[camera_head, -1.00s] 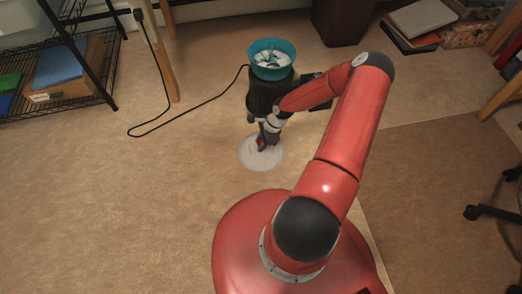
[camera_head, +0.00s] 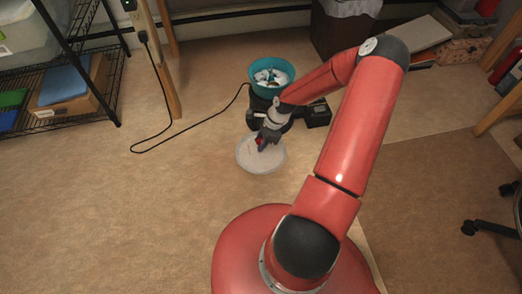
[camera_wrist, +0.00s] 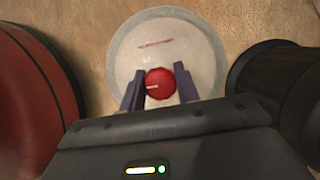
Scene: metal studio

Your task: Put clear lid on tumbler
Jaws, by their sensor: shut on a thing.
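The tumbler is a black machine (camera_head: 258,124) on the floor with a teal bowl (camera_head: 271,89) on top, holding whitish stones. Its dark side (camera_wrist: 270,85) shows at the right of the wrist view. The clear lid (camera_head: 262,158) is a round translucent disc with a red knob, on the near side of the tumbler and below the bowl's level. In the wrist view the lid (camera_wrist: 165,30) is flat to the camera. My gripper (camera_wrist: 160,88) is shut on the red knob (camera_wrist: 160,80). The lid seems raised a little above the floor.
A black cable (camera_head: 190,127) runs from the tumbler to an outlet at the upper left. A wire shelf (camera_head: 90,112) stands at left. Books (camera_head: 416,33) and a dark bin (camera_head: 335,30) stand at the back.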

